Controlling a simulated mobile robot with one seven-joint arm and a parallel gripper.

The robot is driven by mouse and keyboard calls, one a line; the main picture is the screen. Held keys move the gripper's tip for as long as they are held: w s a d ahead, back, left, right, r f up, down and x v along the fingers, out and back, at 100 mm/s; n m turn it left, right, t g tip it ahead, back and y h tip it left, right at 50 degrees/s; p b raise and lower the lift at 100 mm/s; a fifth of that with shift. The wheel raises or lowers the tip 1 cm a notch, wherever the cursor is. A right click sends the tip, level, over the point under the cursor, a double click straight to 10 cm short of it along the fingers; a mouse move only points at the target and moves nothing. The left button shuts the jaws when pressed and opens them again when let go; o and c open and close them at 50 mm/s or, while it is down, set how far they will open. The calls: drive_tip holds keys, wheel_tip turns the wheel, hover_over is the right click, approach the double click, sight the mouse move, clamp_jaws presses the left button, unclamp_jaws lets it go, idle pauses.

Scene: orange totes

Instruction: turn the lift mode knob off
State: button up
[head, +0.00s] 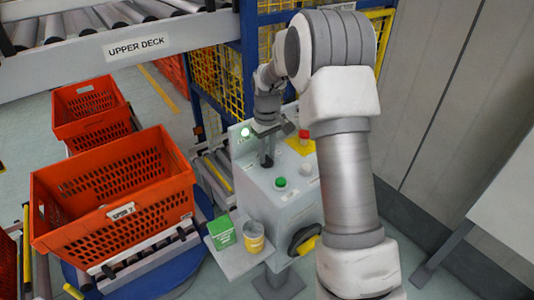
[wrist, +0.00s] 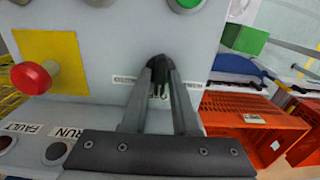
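The lift mode knob (wrist: 157,68) is a small black knob on the grey control box (wrist: 90,62) in the wrist view. Small labels sit left, right and below it, partly covered by my fingers. My gripper (wrist: 160,88) reaches to the knob, with one dark finger at each side and a narrow gap between them. Whether the fingers press on the knob cannot be told.
A red button (wrist: 31,77) on a yellow plate and FAULT and RUN labels are nearby. A green button (head: 281,182) is on the box front. A green carton (head: 221,232) and a yellow can (head: 253,237) stand on a side shelf. An orange tote (head: 115,190) is at the left.

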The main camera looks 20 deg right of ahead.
sight(267, 156)
drive_tip(key=shift+o, duration=1.1)
wheel_tip(267, 156, up, 17)
drive_tip(key=shift+r, duration=0.2)
